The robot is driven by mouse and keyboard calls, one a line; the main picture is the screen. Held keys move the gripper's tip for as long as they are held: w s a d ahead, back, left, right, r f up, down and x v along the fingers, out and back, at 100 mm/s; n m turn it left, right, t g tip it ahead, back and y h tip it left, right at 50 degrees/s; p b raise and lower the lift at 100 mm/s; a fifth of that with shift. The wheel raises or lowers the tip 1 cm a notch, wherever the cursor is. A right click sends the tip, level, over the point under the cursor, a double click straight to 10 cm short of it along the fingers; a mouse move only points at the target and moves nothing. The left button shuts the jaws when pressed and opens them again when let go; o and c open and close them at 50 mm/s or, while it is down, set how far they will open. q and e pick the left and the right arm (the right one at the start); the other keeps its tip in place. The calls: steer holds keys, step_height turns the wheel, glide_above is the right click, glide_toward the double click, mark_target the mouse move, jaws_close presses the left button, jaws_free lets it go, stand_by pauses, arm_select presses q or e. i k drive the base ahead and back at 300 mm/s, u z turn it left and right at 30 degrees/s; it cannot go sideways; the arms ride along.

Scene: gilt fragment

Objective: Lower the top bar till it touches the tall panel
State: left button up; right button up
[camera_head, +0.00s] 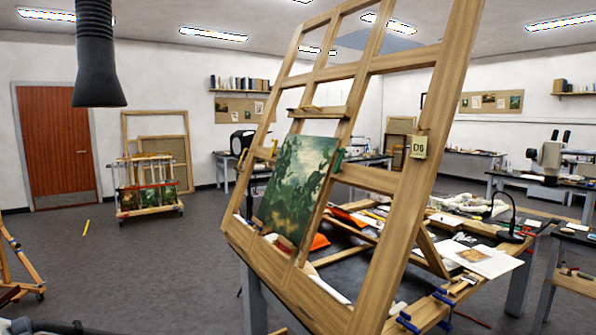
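A large wooden easel frame (402,225) stands tilted in the middle of the head view. The tall panel (297,188), a dark green landscape painting, leans upright on its lower ledge. The top bar (318,112), a short wooden crosspiece with a small lip, sits on the easel's central uprights above the panel. A narrow gap shows between the bar and the panel's top edge, so they look apart. Neither of my grippers shows in this view.
A cluttered worktable with papers (482,258) and a black lamp (511,232) stands behind and right of the easel. A black extraction duct (97,60) hangs at upper left. A cart with paintings (148,190) stands at back left. The floor left of the easel is largely clear.

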mark_target(304, 112)
steer(key=k, duration=0.5)
steer(key=u, duration=1.35)
steer(key=i, duration=5.85)
steer(key=z, duration=0.95)
